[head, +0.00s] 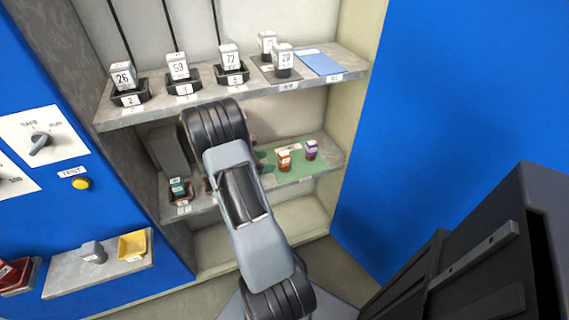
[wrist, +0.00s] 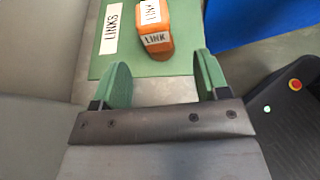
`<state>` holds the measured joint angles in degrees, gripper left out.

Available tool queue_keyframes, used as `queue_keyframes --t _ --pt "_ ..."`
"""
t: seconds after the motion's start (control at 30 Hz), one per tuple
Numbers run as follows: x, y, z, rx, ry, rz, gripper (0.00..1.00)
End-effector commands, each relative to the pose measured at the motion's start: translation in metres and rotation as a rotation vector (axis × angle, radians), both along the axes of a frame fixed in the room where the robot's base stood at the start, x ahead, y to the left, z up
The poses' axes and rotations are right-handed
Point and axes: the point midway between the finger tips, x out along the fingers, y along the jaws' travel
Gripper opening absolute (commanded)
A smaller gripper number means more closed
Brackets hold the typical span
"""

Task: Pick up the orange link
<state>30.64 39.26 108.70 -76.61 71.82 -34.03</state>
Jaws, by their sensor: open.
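The orange link (head: 284,160) stands on a green mat (head: 295,172) on the lower shelf, with a white label around it. In the wrist view the orange link (wrist: 156,27) is at the top, between and beyond the fingertips, and its labels read "LINK". My gripper (wrist: 158,80) is open and empty, with green finger pads. The fingers do not touch the link; a gap shows between them. In the head view my arm hides most of the gripper, with only a bit of green showing left of the link.
A purple link (head: 311,150) stands right of the orange one on the mat. A teal link (head: 178,188) sits in a black holder at the shelf's left. The upper shelf (head: 240,92) above carries several numbered blocks. A blue wall (head: 450,90) stands at right.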

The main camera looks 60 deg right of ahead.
Motion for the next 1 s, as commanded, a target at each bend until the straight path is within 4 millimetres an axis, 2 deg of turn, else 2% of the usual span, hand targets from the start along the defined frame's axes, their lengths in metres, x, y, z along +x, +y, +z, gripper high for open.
queue_keyframes --t 0.13,0.43,0.7,1.0 --pt "-0.011 -0.016 -0.009 0.000 0.000 -0.003 0.68" --pt "-0.019 -0.031 -0.016 0.000 -0.002 -0.002 0.68" --pt "-0.034 -0.060 -0.028 0.001 -0.001 -0.002 0.68" --pt "-0.038 -0.068 -0.030 0.001 -0.002 0.001 0.68"
